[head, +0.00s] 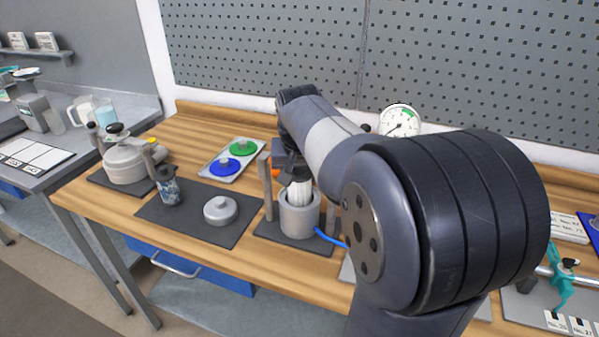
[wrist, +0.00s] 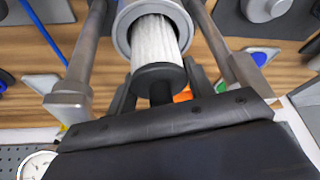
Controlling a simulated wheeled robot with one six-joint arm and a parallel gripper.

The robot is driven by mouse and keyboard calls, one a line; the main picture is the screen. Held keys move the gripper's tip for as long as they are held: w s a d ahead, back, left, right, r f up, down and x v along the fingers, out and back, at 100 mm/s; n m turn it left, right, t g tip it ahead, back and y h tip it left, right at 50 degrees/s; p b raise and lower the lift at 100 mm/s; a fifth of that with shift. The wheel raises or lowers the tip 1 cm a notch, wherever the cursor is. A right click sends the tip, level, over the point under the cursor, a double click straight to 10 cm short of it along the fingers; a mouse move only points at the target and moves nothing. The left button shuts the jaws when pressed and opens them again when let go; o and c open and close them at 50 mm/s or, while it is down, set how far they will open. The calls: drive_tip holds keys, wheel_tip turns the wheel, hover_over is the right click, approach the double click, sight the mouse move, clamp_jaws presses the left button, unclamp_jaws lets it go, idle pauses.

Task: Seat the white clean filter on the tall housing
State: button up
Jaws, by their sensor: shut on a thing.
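The white pleated filter (head: 300,190) has a black end cap, clear in the wrist view (wrist: 154,42). My gripper (wrist: 161,92) is shut on the dark stem of that cap. In the head view my gripper (head: 294,172) is partly hidden by my arm, right above the filter. The tall housing (head: 299,219) is an open grey cylinder on a dark mat. The filter's far end is within the housing's round mouth (wrist: 122,34), and its pleats still show above the rim. How deep it sits I cannot tell.
Posts (head: 268,194) flank the housing, and a blue hose (head: 329,238) leaves its base. To the left are a grey lid (head: 220,209), a dark bottle-like jar (head: 168,186), a tray (head: 210,176) with blue and green discs, and a lidded pot (head: 127,162). A gauge (head: 400,121) stands behind.

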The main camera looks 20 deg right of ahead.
drive_tip(key=shift+f+b, duration=0.3)
drive_tip(key=shift+f, duration=0.25)
idle(0.4)
drive_tip(key=shift+f, duration=0.15)
idle(0.6)
drive_tip(key=o, duration=1.1)
drive_tip(key=shift+f, duration=0.1)
drive_tip(key=v, duration=1.1)
